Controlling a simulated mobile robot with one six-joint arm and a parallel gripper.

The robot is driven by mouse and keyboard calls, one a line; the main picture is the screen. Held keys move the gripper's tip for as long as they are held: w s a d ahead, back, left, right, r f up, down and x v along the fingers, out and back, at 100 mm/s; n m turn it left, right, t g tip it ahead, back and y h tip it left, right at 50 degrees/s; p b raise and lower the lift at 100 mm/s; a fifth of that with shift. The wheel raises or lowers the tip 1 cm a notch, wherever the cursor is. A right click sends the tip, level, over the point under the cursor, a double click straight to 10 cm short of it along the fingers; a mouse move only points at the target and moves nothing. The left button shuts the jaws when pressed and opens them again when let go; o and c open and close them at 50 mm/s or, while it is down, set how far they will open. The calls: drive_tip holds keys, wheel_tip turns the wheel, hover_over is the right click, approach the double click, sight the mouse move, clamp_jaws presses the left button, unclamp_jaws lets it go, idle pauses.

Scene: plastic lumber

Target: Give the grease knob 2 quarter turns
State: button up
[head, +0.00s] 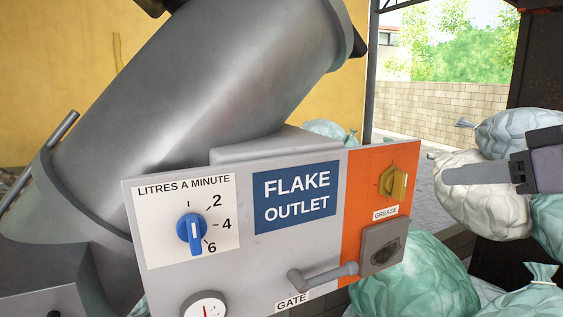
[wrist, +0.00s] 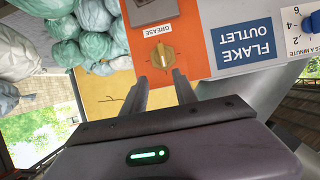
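The grease knob (head: 393,183) is yellow and sits on the orange right part of the control panel, above a white GREASE label (head: 385,212). Its grip bar looks roughly upright. In the wrist view, which is upside down, the knob (wrist: 162,55) lies just beyond and between my two fingertips. My gripper (head: 450,176) comes in from the right in the head view, level with the knob and apart from it. In the wrist view my gripper (wrist: 160,80) is open, with nothing between its fingers.
A grey box with a dark round part (head: 382,246) is below the label. A grey gate lever (head: 322,276) sticks out at the lower panel. A blue litres dial (head: 190,232) is at left. Stuffed bags (head: 478,205) crowd the right; a large metal pipe (head: 190,100) rises behind.

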sight(406, 179)
drive_tip(key=x, duration=0.4)
drive_tip(key=a+p+x, duration=0.1)
drive_tip(key=x, duration=0.3)
drive_tip(key=shift+s+a+r, duration=0.2)
drive_tip(key=shift+s, duration=0.05)
drive_tip(key=w, duration=0.1)
drive_tip(key=w+f, duration=0.1)
drive_tip(key=shift+w+f+p, duration=0.15)
drive_tip(key=shift+w+p, duration=0.15)
drive_tip(key=shift+w, duration=0.05)
drive_tip(key=shift+w+a, duration=0.1)
drive_tip(key=shift+a, duration=0.2)
drive_tip(key=shift+d, duration=0.15)
clamp_jaws()
